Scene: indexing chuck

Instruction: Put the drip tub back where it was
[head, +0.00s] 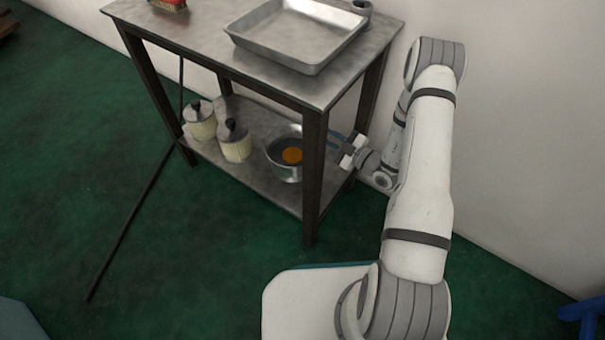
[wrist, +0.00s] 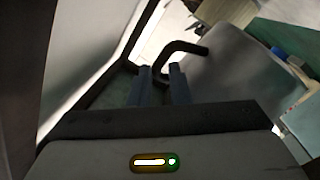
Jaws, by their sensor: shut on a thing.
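The drip tub (head: 286,173), a round grey metal pot with something orange in it, is at the right end of the table's lower shelf, partly behind the front right leg. My gripper (head: 337,139) reaches in from the right between the table legs. In the wrist view my gripper's two blue fingers (wrist: 162,85) are shut on the tub's dark bent handle. The tub's grey wall (wrist: 235,70) fills the area right of the fingers. I cannot tell whether the tub's base touches the shelf.
Two cream canisters with dark lids (head: 200,125) (head: 236,148) stand left of the tub on the lower shelf (head: 262,189). A dark rod (head: 135,220) leans against the table.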

